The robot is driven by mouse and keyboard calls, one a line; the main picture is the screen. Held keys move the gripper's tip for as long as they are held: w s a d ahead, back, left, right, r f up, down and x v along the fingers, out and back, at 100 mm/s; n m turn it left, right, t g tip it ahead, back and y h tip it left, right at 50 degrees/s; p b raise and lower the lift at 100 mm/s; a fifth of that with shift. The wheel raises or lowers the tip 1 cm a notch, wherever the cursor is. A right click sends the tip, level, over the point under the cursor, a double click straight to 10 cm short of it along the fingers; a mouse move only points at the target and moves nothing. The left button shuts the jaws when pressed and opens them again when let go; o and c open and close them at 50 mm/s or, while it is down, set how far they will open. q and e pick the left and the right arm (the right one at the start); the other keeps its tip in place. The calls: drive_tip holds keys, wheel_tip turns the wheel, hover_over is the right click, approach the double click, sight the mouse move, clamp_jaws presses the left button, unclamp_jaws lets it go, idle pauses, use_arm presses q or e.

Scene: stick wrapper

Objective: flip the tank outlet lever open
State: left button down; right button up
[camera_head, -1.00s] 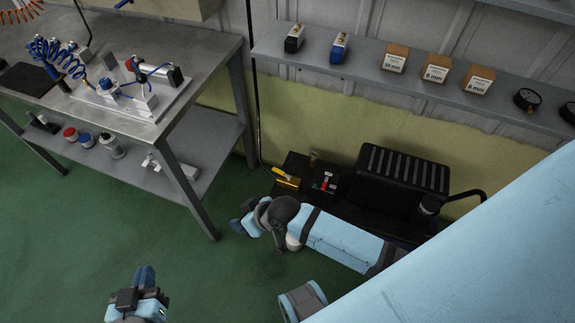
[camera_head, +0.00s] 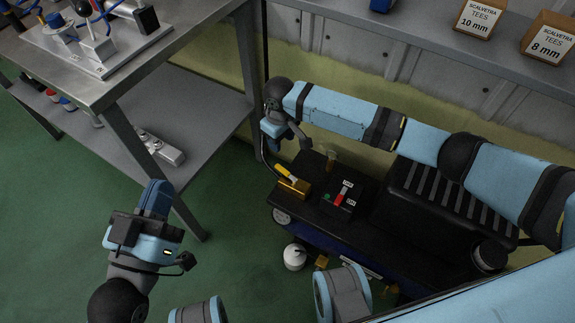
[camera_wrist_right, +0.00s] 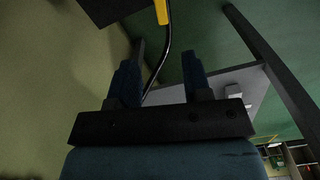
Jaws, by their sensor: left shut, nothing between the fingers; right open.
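The outlet lever is a yellow handle (camera_head: 285,172) on a brass valve block (camera_head: 296,188) at the left end of the black tank unit. It slants up to the left. In the right wrist view the yellow handle (camera_wrist_right: 161,12) shows at the top edge, beyond the fingertips and apart from them. My right gripper (camera_head: 273,130) is above and slightly left of the lever; its two fingers (camera_wrist_right: 160,75) are open with nothing held. My left gripper (camera_head: 155,197) is shut and empty, off to the left beside the workbench.
A ribbed black tank (camera_head: 425,205) stands further right. The workbench (camera_head: 180,75) is left, a loaded shelf (camera_head: 430,50) above.

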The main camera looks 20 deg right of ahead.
sight(282, 169)
wheel_tip(282, 169, down, 13)
drive_tip(key=b, duration=0.5)
drive_tip(key=shift+f+b, duration=0.2)
drive_tip(key=shift+b, duration=0.1)
use_arm(q)
wheel_tip(282, 169, down, 8)
drive_tip(key=g, duration=0.3)
drive_tip(key=shift+w+d+m, duration=0.15)
drive_tip(key=shift+d+m, duration=0.15)
drive_tip(key=shift+m, duration=0.1)
use_arm(e)
drive_tip(key=shift+c, duration=0.4)
use_arm(q)
drive_tip(key=shift+r, duration=0.1)
use_arm(e)
clamp_jaws()
